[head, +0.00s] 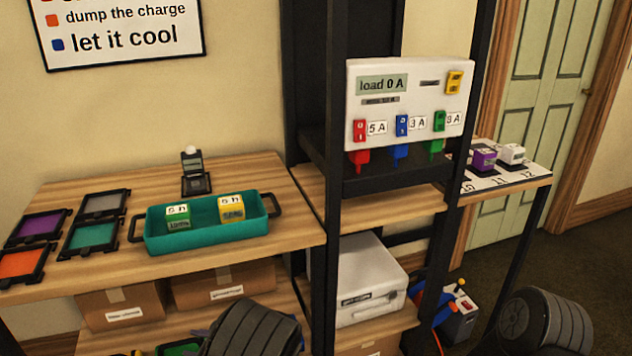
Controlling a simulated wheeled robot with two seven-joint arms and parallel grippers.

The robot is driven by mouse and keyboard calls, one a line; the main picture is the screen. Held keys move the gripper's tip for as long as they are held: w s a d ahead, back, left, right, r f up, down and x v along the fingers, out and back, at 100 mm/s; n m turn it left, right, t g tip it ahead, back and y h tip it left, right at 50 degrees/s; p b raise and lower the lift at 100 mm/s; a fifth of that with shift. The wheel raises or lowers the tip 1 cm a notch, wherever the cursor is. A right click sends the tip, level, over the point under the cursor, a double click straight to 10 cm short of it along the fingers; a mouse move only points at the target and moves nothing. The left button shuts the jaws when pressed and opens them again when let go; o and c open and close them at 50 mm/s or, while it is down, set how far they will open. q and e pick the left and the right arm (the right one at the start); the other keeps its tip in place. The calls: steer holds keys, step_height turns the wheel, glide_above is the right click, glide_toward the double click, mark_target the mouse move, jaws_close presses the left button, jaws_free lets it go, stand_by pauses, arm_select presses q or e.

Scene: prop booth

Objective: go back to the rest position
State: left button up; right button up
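Dark ribbed end parts of my two arms show at the bottom edge. My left gripper (252,328) is at the bottom, left of the middle, in front of the lower shelf. My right gripper (545,322) is at the bottom right, over the dark floor. I make out no fingertips on either, so open or shut does not show. Nothing held can be seen at either one.
A teal tray (200,242) with green and yellow blocks stands on the wooden table (285,205), beside several coloured pads. A white load panel (410,105) stands on the black rack. A grey case (370,285) sits below.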

arm_select(q)
steer(key=s+d+f+m+h+b, duration=0.1)
steer(key=s+d+f+m+h, duration=0.25)
steer(key=f, duration=0.35)
steer(key=s+d+f+m+h+b, duration=0.1)
steer(key=s+d+f+m+h, duration=0.1)
steer(key=d+f+m+h, duration=0.25)
steer(key=s+d+f+m+h+b, duration=0.2)
steer(key=d+f+m, duration=0.15)
steer(key=f, duration=0.45)
steer(key=s+d+f+m+g+h+b, duration=0.25)
steer(key=s+d+f+h, duration=0.2)
steer(key=s, duration=0.55)
steer(key=s+d+f+m+g+h+b, duration=0.25)
steer(key=s+d+b, duration=0.2)
steer(key=s, duration=0.65)
step_height(320, 180, up, 24)
steer(key=p, duration=2.5)
steer(key=shift+s+d+f+m+t, duration=0.2)
steer(key=shift+d+m+t, duration=0.1)
steer(key=shift+m, duration=0.15)
